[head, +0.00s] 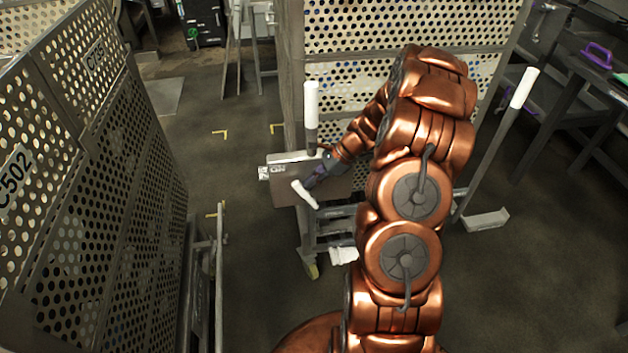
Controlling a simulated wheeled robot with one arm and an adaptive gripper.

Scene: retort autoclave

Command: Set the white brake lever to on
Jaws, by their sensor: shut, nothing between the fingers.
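The white brake lever (304,195) is a short white bar in front of a grey box-like plate (287,190) on the perforated cart. It slants, with its upper end to the left and its lower end to the right. My copper arm reaches from the bottom right to the cart. My gripper (309,183) is small and dark at the arm's far end, right beside the lever's upper part. It is shut with nothing held. I cannot tell whether the fingers touch the lever. My arm hides part of the cart behind it.
The cart's perforated panel (345,30) stands behind the lever. White-gripped upright handles rise at its left (311,98) and right (523,88). Another perforated cart (80,150) stands at the left. Dark tables (560,110) are at the right. Floor between the carts is clear.

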